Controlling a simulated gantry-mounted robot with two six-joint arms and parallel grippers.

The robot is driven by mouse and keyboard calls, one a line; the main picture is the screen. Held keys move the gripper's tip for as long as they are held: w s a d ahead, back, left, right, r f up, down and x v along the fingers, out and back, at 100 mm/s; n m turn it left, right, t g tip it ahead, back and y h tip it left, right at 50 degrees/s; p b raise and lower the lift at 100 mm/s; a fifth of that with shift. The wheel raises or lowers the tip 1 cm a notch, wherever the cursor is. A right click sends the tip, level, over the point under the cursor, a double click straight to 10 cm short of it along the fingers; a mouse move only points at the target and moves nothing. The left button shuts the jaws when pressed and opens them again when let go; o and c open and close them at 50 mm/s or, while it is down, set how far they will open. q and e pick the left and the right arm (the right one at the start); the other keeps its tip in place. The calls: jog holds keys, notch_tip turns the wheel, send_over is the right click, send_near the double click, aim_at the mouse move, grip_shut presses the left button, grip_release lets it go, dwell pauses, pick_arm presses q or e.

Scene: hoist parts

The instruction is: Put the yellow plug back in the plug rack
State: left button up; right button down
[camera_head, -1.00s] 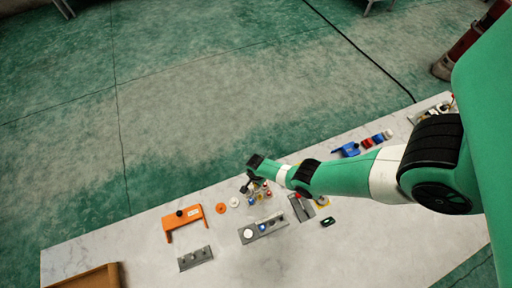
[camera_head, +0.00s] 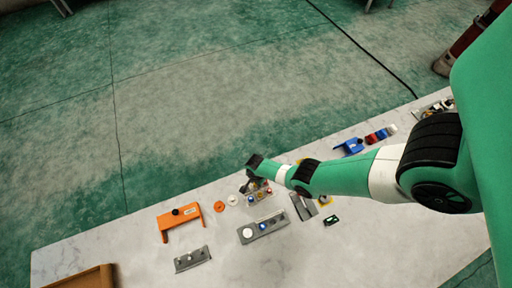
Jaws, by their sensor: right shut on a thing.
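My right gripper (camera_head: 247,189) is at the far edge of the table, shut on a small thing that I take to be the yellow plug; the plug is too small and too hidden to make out. Just beside and below the fingers, small coloured plugs, red and yellowish among them, stand in what looks like the plug rack (camera_head: 259,198). The wrist partly covers this spot. I cannot tell whether the held thing touches the rack. My left gripper is not in view.
A grey block with a white dial and blue knob (camera_head: 263,228) stands nearer. An orange bracket (camera_head: 180,218), a grey pegged strip (camera_head: 192,259) and a brown tray (camera_head: 92,277) are left. Blue and red parts (camera_head: 350,147) lie behind my arm. The front right tabletop is clear.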

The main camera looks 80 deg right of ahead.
jog(key=shift+f+b, duration=1)
jog(key=shift+b, duration=0.05)
dwell(1.5)
jog(key=c, duration=0.6)
grip_release()
notch_tip(320, 180, up, 7)
jog(key=p, duration=0.7)
jog(key=shift+r, duration=0.1)
